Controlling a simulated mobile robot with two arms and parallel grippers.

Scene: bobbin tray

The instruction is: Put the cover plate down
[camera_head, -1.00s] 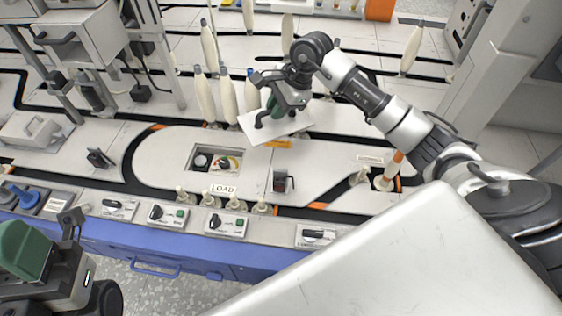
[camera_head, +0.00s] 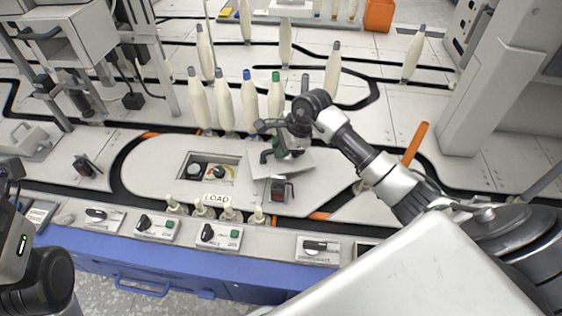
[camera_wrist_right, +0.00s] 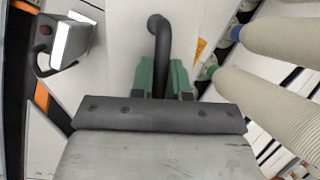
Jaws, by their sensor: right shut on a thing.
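The cover plate (camera_head: 300,166) is a thin pale plate with a bent black handle (camera_wrist_right: 160,50). My right gripper (camera_head: 274,153) is shut on this handle, its green fingers (camera_wrist_right: 163,78) on both sides of it in the right wrist view. The plate is tilted in the head view and lies right of the rectangular opening (camera_head: 234,160) in the white deck, just behind a small black-and-red switch box (camera_head: 282,190). I cannot tell whether the plate touches the deck. The opening is uncovered and shows a dark knob and a small gauge. My left gripper's fingers are out of view.
Several cream bobbins (camera_head: 250,105) stand behind the plate. Short pegs (camera_head: 228,214) stand by the LOAD label (camera_head: 217,198) at the front. The switch box also shows close to the plate in the right wrist view (camera_wrist_right: 66,42). The deck left of the opening is clear.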

